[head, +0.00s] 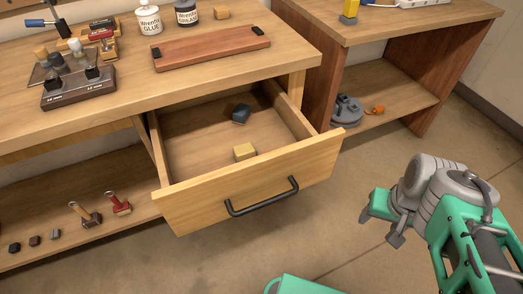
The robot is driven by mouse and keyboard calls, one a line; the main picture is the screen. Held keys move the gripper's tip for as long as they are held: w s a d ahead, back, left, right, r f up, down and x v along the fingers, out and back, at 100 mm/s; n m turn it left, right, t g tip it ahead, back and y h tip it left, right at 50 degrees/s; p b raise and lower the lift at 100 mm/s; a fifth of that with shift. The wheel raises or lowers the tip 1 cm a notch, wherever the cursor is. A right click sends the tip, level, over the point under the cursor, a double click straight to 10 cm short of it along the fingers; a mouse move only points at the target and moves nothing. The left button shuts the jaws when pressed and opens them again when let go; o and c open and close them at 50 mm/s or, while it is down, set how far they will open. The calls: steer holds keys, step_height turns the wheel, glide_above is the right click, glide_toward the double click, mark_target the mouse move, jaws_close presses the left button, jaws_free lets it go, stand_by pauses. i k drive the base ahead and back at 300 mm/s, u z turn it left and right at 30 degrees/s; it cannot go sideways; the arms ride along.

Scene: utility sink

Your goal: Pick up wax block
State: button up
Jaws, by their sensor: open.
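A small pale yellow block (244,151), which looks like the wax block, lies on the floor of the open drawer (189,150), close behind its front panel. A dark blue-grey block (241,113) lies farther back in the same drawer. My gripper (385,223) is at the right, outside the drawer and well apart from the yellow block. It is open, and nothing shows between its fingers.
The drawer front has a black handle (262,197). The workbench top (200,83) overhangs the drawer's back and holds a wooden board (211,46), glue cans (149,19) and tools. A second bench (307,70) stands at the right. Floor between my arm and the drawer is clear.

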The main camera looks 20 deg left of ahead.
mark_target(244, 151)
steer(key=z, duration=0.05)
steer(key=k, duration=0.8)
steer(key=u, duration=1)
steer(key=i, duration=1)
